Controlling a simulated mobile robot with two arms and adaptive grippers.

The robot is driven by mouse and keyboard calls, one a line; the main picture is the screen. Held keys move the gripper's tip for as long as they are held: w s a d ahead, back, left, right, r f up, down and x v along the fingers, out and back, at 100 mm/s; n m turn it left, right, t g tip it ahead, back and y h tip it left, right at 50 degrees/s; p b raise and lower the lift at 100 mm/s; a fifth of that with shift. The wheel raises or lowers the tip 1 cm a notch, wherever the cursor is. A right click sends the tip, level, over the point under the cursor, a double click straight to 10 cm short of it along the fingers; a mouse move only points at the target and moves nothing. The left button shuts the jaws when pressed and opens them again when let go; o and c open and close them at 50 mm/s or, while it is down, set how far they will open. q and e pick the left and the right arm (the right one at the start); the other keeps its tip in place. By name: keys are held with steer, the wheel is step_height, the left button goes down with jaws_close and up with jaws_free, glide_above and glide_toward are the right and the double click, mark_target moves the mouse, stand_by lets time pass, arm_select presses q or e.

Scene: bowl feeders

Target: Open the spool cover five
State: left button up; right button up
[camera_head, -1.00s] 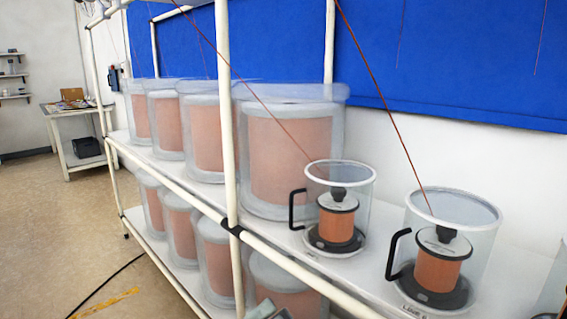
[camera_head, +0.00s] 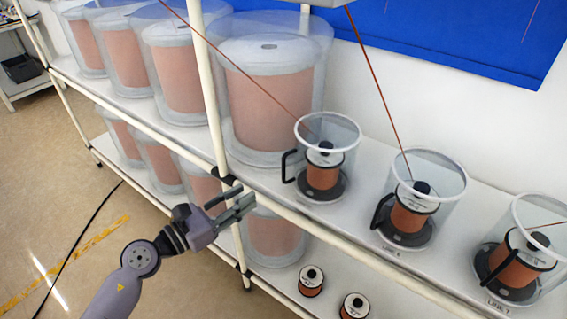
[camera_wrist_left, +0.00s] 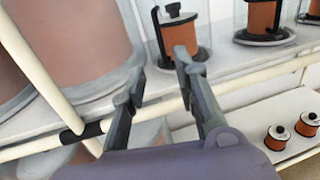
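Three clear covers with black side handles stand upright over copper spools on the upper shelf. The leftmost cover (camera_head: 345,141) is over a spool (camera_head: 323,177); its black handle (camera_head: 287,166) faces left. I take it as cover five, though its label is not readable. The middle cover (camera_head: 447,172) and right cover (camera_head: 525,213) stand beyond it, the right one labelled LINE 7. My left gripper (camera_head: 243,199) is open and empty, left of and below the leftmost cover, apart from its handle. In the left wrist view, the handle (camera_wrist_left: 156,35) shows beyond my open fingers. My right gripper is out of view.
A white post (camera_head: 211,100) and the shelf's front rail (camera_head: 330,243) stand close to my left gripper. Large covered spools (camera_head: 272,97) fill the upper shelf to the left. Wires run up from the spools.

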mark_target(283, 171)
arm_select(q)
steer(key=p+x, duration=0.1)
steer(key=x, duration=1.2)
steer(key=shift+w+d, duration=0.15)
steer(key=shift+d, duration=0.1)
steer(key=shift+c, duration=0.2)
jaws_close()
